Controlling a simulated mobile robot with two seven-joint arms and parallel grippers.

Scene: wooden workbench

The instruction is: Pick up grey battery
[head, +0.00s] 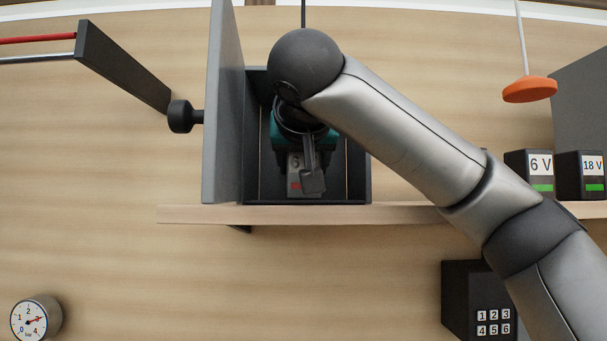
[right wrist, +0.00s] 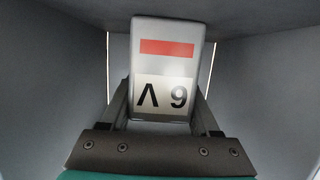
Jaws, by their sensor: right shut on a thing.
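The grey battery (head: 295,186) is inside an open dark cabinet (head: 361,180) on the shelf; its front shows a red bar. In the right wrist view the battery (right wrist: 165,75) appears upside down, with a "6 V" label and the red bar. My right gripper (head: 308,170) reaches into the cabinet and partly covers the battery. In the right wrist view the gripper's fingers (right wrist: 163,112) are on both sides of the battery and shut on it. Whether the battery touches the cabinet floor is hard to tell. My left gripper is not in view.
The cabinet's door (head: 223,110) stands open at left with a black knob (head: 180,116). On the wooden shelf (head: 400,213) at right stand black batteries marked 6 V (head: 528,185) and 18 V (head: 580,187), with green bars. A keypad box (head: 462,300) hangs below, and a gauge (head: 33,319) is at lower left.

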